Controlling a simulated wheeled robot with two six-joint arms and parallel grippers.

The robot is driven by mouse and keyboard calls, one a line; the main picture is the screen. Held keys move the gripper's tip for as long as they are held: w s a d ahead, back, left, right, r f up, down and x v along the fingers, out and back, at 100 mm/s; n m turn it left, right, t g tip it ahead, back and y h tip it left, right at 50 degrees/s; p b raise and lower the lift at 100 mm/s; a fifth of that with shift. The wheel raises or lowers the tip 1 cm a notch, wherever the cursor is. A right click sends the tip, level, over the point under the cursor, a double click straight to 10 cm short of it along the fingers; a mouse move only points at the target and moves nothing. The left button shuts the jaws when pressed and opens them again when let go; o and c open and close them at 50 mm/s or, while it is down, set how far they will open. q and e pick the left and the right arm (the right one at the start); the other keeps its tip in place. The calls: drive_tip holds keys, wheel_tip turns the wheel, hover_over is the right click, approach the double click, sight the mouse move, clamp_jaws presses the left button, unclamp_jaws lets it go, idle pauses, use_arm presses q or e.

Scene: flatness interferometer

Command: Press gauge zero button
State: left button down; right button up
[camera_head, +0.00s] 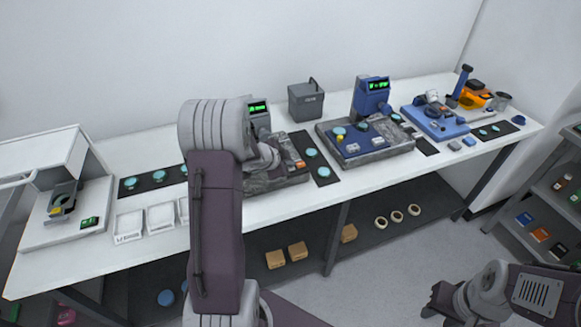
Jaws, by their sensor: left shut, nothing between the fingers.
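A grey gauge with a lit green display (258,107) stands on a dark stone plate (262,184) in the middle of the bench. A blue gauge with a green display (377,86) stands on another stone plate (378,154) to its right. I cannot make out a zero button on either gauge. My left arm covers much of the grey gauge and its plate. My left gripper (284,159) is shut and empty over that plate, close to a small orange part (299,164); whether it touches anything is unclear. My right gripper (437,304) is low at the right, away from the bench, its fingers too dark to read.
Dark mats (325,175) with pale discs lie between the stations. A grey bin (307,100) stands behind. White trays (160,217) and a white instrument (45,170) are at left. A blue instrument (434,119) is at right. A shelf rack (545,200) stands far right.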

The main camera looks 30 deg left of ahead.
use_arm(q)
drive_tip(key=shift+r+p, duration=0.85)
drive_tip(key=shift+p, duration=0.15)
wheel_tip(320, 180, up, 5)
drive_tip(key=p, duration=0.5)
idle(0.5)
